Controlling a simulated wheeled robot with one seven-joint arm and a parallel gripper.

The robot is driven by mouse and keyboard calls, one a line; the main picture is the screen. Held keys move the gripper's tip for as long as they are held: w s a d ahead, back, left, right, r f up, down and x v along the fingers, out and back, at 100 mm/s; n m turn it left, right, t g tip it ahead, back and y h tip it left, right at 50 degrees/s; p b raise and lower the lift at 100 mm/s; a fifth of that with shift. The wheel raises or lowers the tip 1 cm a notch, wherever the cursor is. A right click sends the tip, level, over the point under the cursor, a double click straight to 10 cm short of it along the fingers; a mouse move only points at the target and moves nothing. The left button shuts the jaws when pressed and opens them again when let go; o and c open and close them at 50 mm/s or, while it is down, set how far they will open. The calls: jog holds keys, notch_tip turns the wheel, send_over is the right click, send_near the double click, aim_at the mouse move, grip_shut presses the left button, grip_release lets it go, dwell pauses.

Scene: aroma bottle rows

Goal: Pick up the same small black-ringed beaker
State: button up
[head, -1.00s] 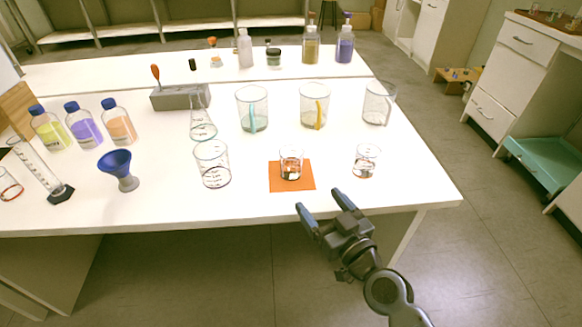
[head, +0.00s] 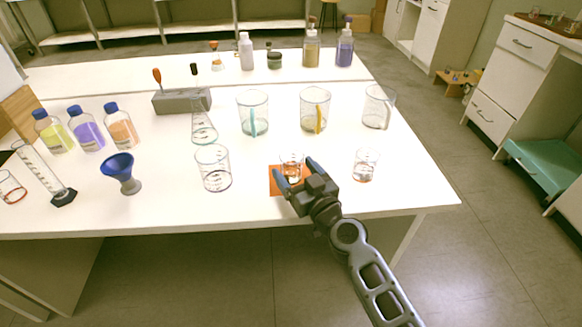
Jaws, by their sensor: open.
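A small clear beaker (head: 291,158) with dark markings stands upright on an orange square mat (head: 277,189) near the table's front edge. My gripper (head: 297,173) is open, with one finger to the left of this beaker's lower part and one to its right. The gripper hides part of the beaker and mat, and I cannot tell whether it touches the glass. Another small clear beaker (head: 365,166) stands to the right, apart from the gripper.
A larger beaker (head: 214,169) stands left of the mat. Behind are a conical flask (head: 204,130) and jugs with a teal handle (head: 253,115), a yellow handle (head: 316,112) and a clear one (head: 378,108). A blue funnel (head: 119,170) stands farther left. The front right table corner is clear.

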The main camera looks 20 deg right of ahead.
jog(key=shift+w, duration=0.2)
jog(key=c, duration=1.2)
